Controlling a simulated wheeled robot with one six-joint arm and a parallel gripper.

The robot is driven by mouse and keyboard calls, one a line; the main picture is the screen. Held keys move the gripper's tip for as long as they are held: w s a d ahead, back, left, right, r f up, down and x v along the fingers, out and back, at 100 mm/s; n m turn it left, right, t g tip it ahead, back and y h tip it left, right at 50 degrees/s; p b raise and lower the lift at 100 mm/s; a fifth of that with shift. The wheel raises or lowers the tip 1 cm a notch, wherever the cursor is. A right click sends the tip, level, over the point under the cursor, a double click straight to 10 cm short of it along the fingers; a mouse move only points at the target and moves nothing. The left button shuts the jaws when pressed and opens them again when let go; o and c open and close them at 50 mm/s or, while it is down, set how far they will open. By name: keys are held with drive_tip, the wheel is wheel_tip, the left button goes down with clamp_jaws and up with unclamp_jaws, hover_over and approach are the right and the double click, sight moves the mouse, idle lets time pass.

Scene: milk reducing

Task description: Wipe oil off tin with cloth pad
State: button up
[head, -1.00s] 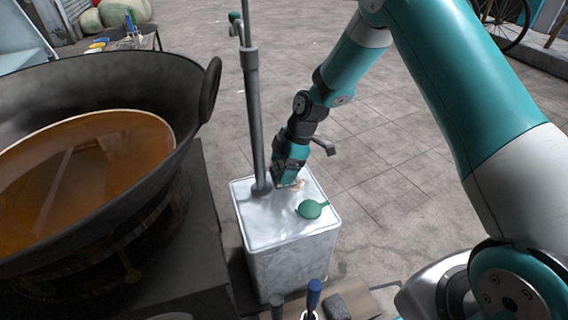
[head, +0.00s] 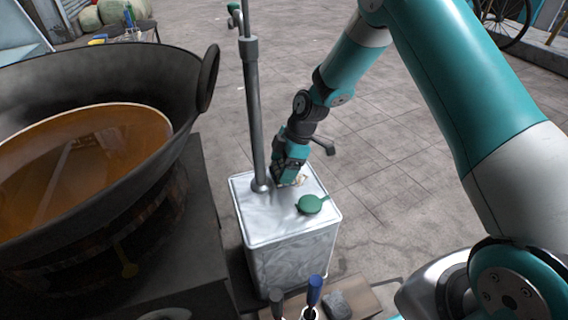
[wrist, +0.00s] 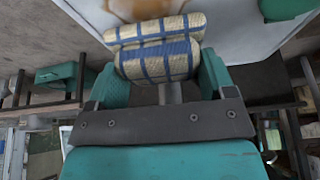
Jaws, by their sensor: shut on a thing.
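The tin (head: 268,222) is a square silver can with a flat top. Its top also shows in the wrist view (wrist: 228,22). A brown oil patch (wrist: 138,8) lies on the top, at the upper edge of the wrist view. My gripper (head: 288,180) is low over the far part of the tin's top, beside the pipe. In the wrist view its green fingers are shut on the cloth pad (wrist: 158,60), which is cream with blue checks. The pad is just short of the patch in that view. I cannot tell whether it touches the metal.
An upright pipe (head: 254,110) stands on the tin's top, left of my gripper. A green cap (head: 312,204) is on the near right part. A large dark pan (head: 160,85) of amber liquid is at left. Screwdriver-like handles (head: 314,290) stand in front. Paved floor is open behind.

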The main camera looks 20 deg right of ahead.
drive_tip(key=shift+f, duration=0.1)
drive_tip(key=shift+d+p, duration=0.45)
drive_tip(key=shift+d, duration=1.4)
drive_tip(key=shift+d+f+p, duration=0.1)
drive_tip(key=shift+d+p, duration=0.2)
drive_tip(key=shift+d, duration=1.75)
drive_tip(key=shift+f, duration=0.1)
drive_tip(key=shift+a, duration=0.1)
drive_tip(key=shift+a+f+p, duration=0.15)
drive_tip(key=shift+a+p, duration=0.1)
drive_tip(key=shift+a, duration=1.55)
drive_tip(key=shift+a+f+p, duration=0.1)
drive_tip(key=shift+a+p, duration=0.15)
drive_tip(key=shift+a, duration=1.7)
drive_tip(key=shift+f, duration=0.2)
drive_tip(key=shift+d, duration=0.1)
